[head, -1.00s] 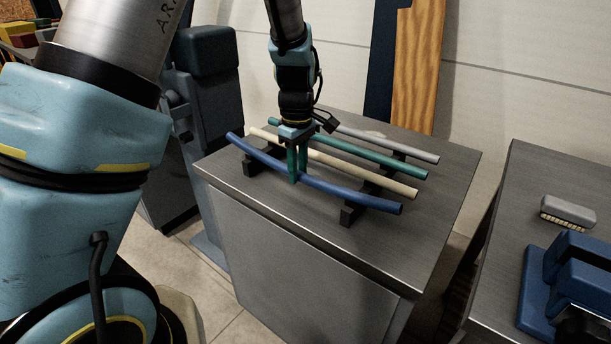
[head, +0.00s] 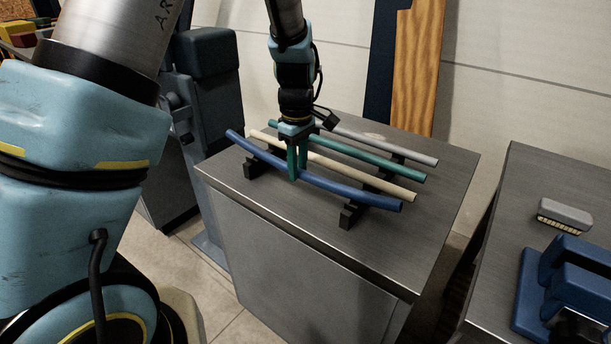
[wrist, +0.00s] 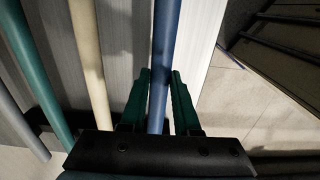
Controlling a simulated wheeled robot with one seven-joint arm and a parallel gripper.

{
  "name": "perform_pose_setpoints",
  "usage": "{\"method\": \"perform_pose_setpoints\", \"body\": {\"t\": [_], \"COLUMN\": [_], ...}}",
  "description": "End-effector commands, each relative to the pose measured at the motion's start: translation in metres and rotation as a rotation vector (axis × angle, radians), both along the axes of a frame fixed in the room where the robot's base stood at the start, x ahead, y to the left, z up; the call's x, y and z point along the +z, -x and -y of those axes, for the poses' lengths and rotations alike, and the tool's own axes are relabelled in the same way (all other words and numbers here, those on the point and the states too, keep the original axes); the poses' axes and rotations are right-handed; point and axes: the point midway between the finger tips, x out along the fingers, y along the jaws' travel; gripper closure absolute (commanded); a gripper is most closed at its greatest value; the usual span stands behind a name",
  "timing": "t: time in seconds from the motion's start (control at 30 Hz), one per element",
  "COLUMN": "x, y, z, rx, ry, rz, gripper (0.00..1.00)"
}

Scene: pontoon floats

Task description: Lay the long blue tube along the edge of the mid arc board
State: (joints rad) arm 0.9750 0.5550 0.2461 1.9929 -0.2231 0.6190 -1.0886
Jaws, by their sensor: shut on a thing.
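The long blue tube (head: 340,189) is the front one of several tubes lying on black notched supports on a grey metal cabinet top. It is slightly curved. My gripper (head: 298,173) reaches down from above with its green fingers on either side of the blue tube, left of its middle, and is shut on it. In the wrist view the blue tube (wrist: 166,50) runs between the two green fingers (wrist: 160,95). The tube still appears at the level of the supports; I cannot tell whether it touches them. I cannot make out the mid arc board.
Behind the blue tube lie a cream tube (head: 350,174), a green tube (head: 380,162) and a grey tube (head: 400,150). A second bench at the right holds a brush (head: 565,214) and a blue clamp-like device (head: 560,285). Wooden and dark boards (head: 418,60) lean on the wall.

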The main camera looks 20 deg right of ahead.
Motion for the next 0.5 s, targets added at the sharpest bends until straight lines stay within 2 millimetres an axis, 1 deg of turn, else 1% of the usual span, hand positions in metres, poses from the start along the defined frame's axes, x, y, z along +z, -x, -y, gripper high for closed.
{"method": "perform_pose_setpoints", "body": {"t": [0.03,0.5], "x": [0.004,0.022], "y": [0.000,0.000], "z": [0.000,0.000], "rx": [0.000,0.000], "ry": [0.001,0.001], "rz": [0.000,0.000], "gripper": [1.00,1.00]}}
